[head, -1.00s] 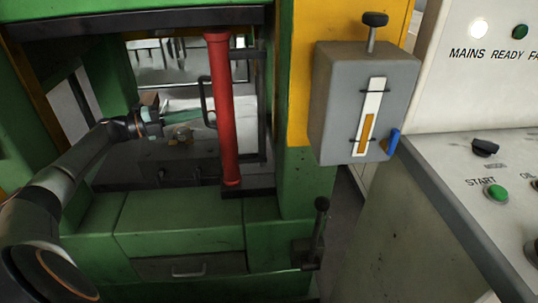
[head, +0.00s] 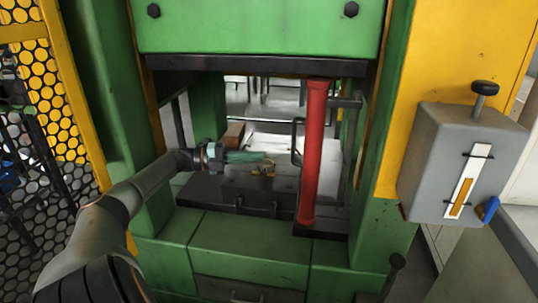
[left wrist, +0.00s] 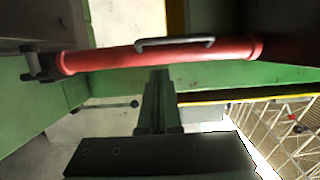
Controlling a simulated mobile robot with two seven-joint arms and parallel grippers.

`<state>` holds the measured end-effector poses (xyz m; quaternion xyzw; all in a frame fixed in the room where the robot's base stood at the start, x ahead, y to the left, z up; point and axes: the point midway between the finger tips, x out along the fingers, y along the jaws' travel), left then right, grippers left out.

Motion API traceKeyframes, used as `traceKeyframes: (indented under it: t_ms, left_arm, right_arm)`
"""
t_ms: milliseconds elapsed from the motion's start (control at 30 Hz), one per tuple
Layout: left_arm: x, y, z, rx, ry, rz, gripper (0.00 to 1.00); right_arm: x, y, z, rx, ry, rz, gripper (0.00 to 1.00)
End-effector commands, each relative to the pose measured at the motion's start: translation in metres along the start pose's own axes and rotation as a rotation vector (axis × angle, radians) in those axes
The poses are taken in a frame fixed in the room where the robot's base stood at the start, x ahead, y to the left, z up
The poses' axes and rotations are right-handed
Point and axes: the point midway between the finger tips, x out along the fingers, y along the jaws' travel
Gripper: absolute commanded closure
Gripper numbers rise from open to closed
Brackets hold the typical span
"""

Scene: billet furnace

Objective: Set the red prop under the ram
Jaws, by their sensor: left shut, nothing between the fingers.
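The red prop (head: 313,150) stands upright at the right side of the press opening. Its foot is on the dark bed and its top reaches the dark plate under the green ram (head: 260,25); I cannot tell whether they touch. Its dark handle (head: 297,142) faces left. My left gripper (head: 268,165) is inside the opening, left of the prop and apart from it, shut and empty. In the left wrist view the prop (left wrist: 160,53) lies across the picture beyond the shut fingers (left wrist: 158,95). My right gripper is not in view.
Green press columns bound the opening on both sides. A brown block (head: 233,134) is behind my left wrist. A grey box with a gauge (head: 463,165) hangs on the right column. Yellow mesh fencing (head: 55,110) stands at left.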

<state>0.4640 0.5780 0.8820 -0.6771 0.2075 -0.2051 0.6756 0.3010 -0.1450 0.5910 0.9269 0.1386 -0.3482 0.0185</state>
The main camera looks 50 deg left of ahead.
Motion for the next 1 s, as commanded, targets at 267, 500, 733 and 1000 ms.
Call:
traceKeyframes:
  t_ms: [267, 500, 733, 1000]
  left_arm:
    - [-0.045, 0.000, 0.004, 0.001, -0.003, 0.000, 1.00]
    - [-0.053, -0.001, 0.004, 0.002, -0.001, -0.002, 1.00]
    - [-0.053, -0.001, 0.004, 0.001, -0.001, -0.002, 1.00]
    - [-0.052, -0.001, 0.004, 0.001, -0.001, -0.002, 1.00]
  right_arm:
    - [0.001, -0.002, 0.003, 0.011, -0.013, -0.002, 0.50]
    - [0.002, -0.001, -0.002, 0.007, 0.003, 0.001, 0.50]
    - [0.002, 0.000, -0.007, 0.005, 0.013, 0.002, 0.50]
    - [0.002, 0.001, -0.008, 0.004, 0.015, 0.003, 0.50]
